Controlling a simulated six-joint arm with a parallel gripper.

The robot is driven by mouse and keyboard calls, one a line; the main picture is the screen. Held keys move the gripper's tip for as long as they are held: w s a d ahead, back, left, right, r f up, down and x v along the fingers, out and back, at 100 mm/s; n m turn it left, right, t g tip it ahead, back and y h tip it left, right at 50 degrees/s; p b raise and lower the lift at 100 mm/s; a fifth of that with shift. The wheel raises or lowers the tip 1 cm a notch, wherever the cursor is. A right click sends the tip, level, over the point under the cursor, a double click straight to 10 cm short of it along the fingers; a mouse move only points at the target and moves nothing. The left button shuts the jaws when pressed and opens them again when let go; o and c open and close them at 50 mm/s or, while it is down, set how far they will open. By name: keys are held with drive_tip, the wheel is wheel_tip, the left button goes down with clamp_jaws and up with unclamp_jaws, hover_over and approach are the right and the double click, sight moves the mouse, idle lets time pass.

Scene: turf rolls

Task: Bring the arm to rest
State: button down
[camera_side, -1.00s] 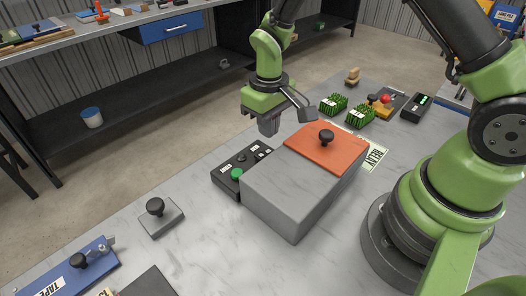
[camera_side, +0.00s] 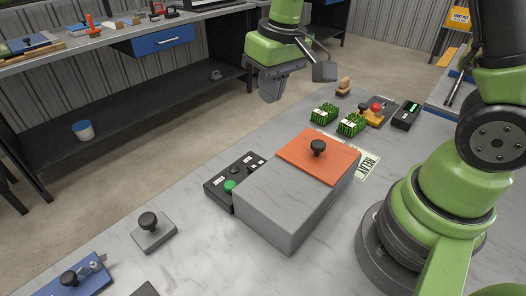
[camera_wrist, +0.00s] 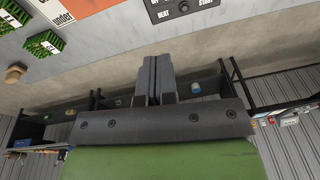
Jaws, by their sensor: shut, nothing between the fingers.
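My gripper (camera_side: 270,90) hangs in the air beyond the far edge of the grey bench, above and behind the control box. Its fingers are shut and empty, pointing down. In the wrist view the shut fingers (camera_wrist: 153,80) lie together, with floor and a shelf beyond them. The two green turf rolls (camera_side: 325,113) stand on the bench to the right of the gripper, with nothing holding them. They also show in the wrist view (camera_wrist: 44,43).
A grey box with an orange lid (camera_side: 318,158) and black knob stands mid-bench. Beside it is a black control box (camera_side: 228,184) with a green button. A grey block with a knob (camera_side: 153,234) and a blue tape fixture (camera_side: 78,278) are at front left. A red-button station (camera_side: 376,110) is behind.

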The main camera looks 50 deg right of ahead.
drive_tip(key=s+r+m+t+y, duration=0.1)
drive_tip(key=s+r+t, duration=0.4)
drive_tip(key=s+r, duration=0.6)
drive_tip(key=s+m, duration=0.1)
drive_tip(key=s, duration=0.3)
drive_tip(key=shift+s+a+r+m+y, duration=0.25)
drive_tip(key=shift+s+m+y, duration=0.05)
drive_tip(key=shift+m, duration=0.1)
